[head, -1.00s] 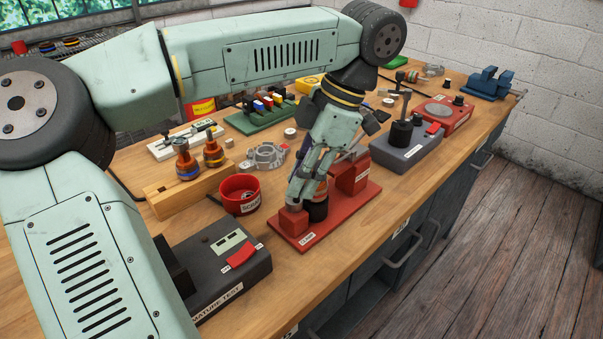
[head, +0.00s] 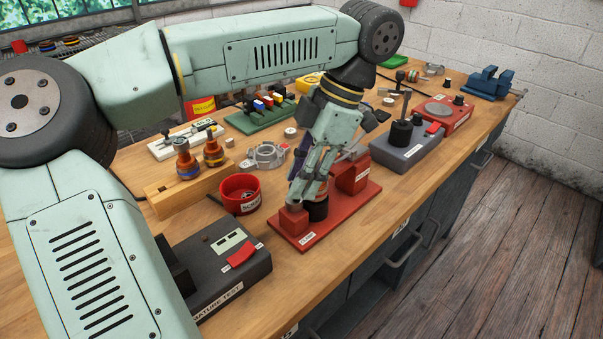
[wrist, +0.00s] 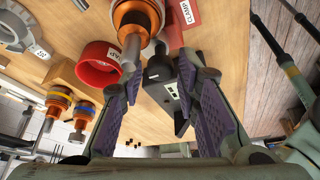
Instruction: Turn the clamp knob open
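The red clamp fixture (head: 330,223) stands near the bench's front edge, with a red block at each end and a "CLAMP" label. An upright cylinder with a black lower part (head: 317,211) sits between the blocks; in the wrist view an orange-and-metal rotor (wrist: 136,14) shows by the label. My gripper (head: 297,202) points down over the fixture's left block. In the wrist view my gripper (wrist: 158,60) has its purple-padded fingers apart. A grey round part (wrist: 172,32) shows beyond the fingertips; I cannot tell whether it is the clamp knob. No contact is clear.
A red scrap bin (head: 240,194) stands left of the clamp, with a wooden rotor stand (head: 188,189) behind it. The dark armature tester (head: 220,262) is at front left. A grey fixture (head: 407,150) stands right of the clamp. Bare bench lies before the clamp.

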